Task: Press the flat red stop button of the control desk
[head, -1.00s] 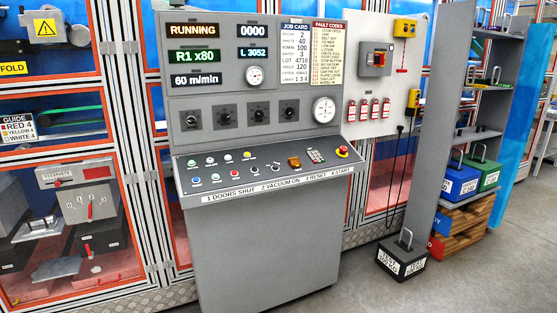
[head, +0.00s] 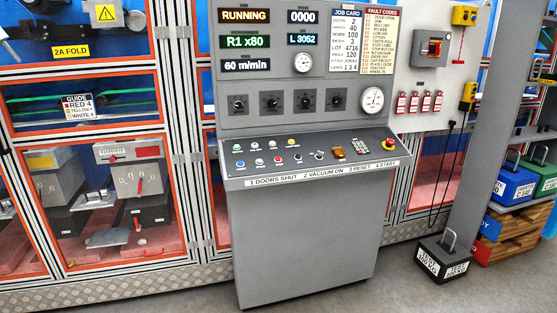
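The grey control desk (head: 305,240) stands upright in the middle of the view, with a sloped panel of small controls. A red mushroom knob (head: 388,143) on a yellow base sits at the panel's right end. Neither of my grippers is in view.
Glazed machine bays with orange frames stand behind and left. A grey post (head: 487,140) rises at the right, with a black test weight (head: 442,260) on the floor at its foot. Blue (head: 513,186) and green weights stand further right. The floor before the desk looks clear.

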